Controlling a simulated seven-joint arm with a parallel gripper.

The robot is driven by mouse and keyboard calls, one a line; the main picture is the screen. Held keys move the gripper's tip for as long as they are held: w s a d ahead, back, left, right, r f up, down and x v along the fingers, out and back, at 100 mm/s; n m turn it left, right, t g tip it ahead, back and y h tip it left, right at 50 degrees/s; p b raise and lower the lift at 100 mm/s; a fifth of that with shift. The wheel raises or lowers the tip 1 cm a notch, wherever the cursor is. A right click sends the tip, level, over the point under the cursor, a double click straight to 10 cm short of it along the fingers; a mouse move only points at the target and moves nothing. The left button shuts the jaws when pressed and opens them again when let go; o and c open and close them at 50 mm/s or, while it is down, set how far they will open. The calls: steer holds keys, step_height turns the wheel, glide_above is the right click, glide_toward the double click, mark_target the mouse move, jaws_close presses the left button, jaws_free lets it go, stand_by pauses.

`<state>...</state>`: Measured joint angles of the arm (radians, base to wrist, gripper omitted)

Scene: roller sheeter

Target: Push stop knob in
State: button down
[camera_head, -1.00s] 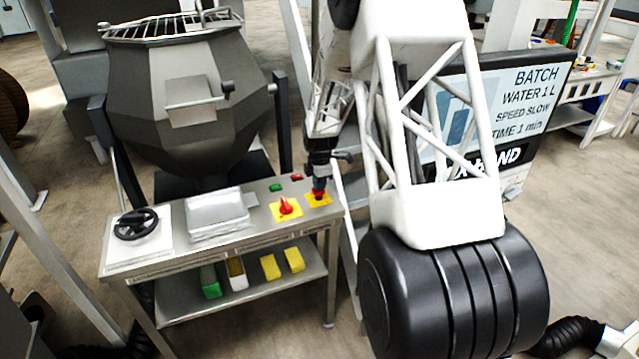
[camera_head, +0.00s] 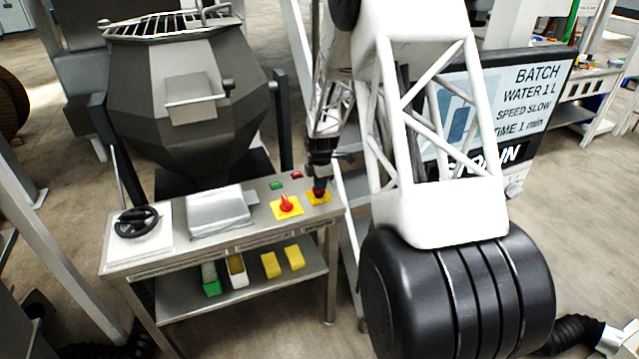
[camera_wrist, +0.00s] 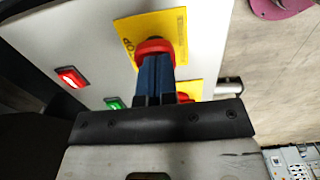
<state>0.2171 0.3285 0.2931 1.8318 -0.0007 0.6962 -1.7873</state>
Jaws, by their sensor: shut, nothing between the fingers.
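The stop knob (camera_wrist: 153,47) is a red mushroom head on a yellow plate (camera_wrist: 172,29) marked with partly hidden lettering. In the head view the knob (camera_head: 319,193) sits at the right end of the panel, with its yellow plate around it. My gripper (camera_wrist: 152,62) is shut and empty, its blue fingers pointing straight at the knob. The fingertips appear to be at or against the knob's face; contact is hard to tell. In the head view my gripper (camera_head: 319,186) is directly above the knob and hides part of it.
A red rotary knob (camera_head: 286,203) on a yellow plate stands just left of the stop knob. A green button (camera_head: 276,185) and a red button (camera_head: 297,175) lie behind. A black handwheel (camera_head: 136,222) and a metal box (camera_head: 218,211) are farther left. A mixing drum (camera_head: 185,90) stands behind.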

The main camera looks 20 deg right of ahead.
step_height(320, 180, up, 14)
steer(key=shift+w, duration=0.45)
steer(key=shift+f, duration=0.1)
steer(key=shift+s, duration=0.1)
stand_by(0.3)
steer(key=s+a+r+m, duration=0.3)
steer(key=s+a+r, duration=0.15)
steer(key=s, duration=0.35)
steer(key=s+a+r+m+t, duration=0.1)
steer(key=s+a+r+m, duration=0.2)
steer(key=s+r, duration=0.3)
steer(key=s+a+r+m, duration=0.3)
steer(key=s+r, duration=0.1)
steer(key=s, duration=0.5)
steer(key=s+a+m, duration=0.3)
steer(key=s+m, duration=0.1)
steer(key=s, duration=0.8)
steer(key=s+a+m+t, duration=0.1)
steer(key=s+a+m, duration=0.2)
steer(key=s, duration=0.9)
steer(key=shift+f+m+t, duration=0.3)
steer(key=shift+m, duration=0.8)
